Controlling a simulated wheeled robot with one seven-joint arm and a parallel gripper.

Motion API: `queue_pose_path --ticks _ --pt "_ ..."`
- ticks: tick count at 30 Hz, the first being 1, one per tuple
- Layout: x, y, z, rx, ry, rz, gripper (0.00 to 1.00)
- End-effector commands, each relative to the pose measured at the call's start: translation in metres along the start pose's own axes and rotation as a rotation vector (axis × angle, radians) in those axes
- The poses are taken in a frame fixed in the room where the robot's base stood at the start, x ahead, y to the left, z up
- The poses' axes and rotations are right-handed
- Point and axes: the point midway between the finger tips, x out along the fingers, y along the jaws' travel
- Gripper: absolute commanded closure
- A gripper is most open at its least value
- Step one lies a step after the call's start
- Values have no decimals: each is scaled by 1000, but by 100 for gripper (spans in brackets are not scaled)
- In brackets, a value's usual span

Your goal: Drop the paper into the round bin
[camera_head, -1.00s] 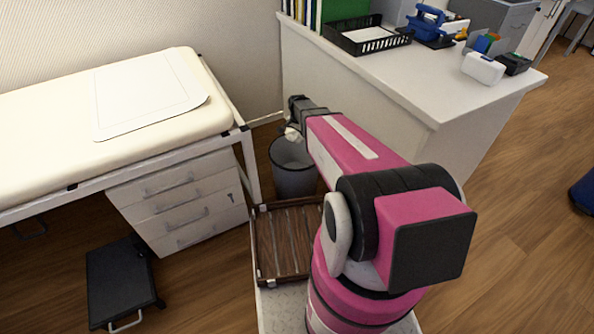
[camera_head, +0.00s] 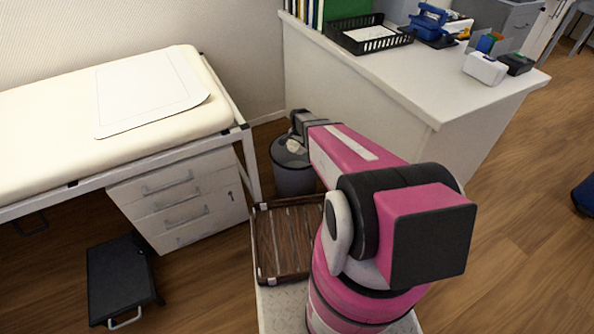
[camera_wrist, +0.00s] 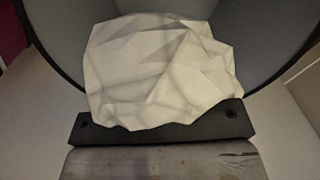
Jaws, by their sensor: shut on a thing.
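The crumpled white paper (camera_wrist: 160,70) fills the middle of the wrist view, held at my gripper (camera_wrist: 165,122). The paper (camera_head: 294,146) also shows small in the head view, at the end of my pink arm. My gripper is shut on it. The round grey bin (camera_head: 293,181) stands on the floor between the bed and the desk. The paper appears over the bin's opening in the head view. In the wrist view the bin's dark rim and grey inner wall (camera_wrist: 262,45) surround the paper. The bin's bottom is hidden.
A bed (camera_head: 50,130) with a drawer unit (camera_head: 180,203) below is at left. A white desk (camera_head: 410,105) stands at right. A brown slatted tray (camera_head: 285,240) lies in front of the bin. A black step (camera_head: 118,278) is on the floor.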

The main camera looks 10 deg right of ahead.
Motion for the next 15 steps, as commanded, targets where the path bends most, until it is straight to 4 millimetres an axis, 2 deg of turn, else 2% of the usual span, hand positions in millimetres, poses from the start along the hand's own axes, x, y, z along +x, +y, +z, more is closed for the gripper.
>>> queue_pose_path --ticks 5,6,9,15 --pt "0 0 0 0 0 0 100" --pt "0 0 0 0 0 0 81" --pt "0 0 0 0 0 0 55" --pt "0 0 0 0 0 0 55"
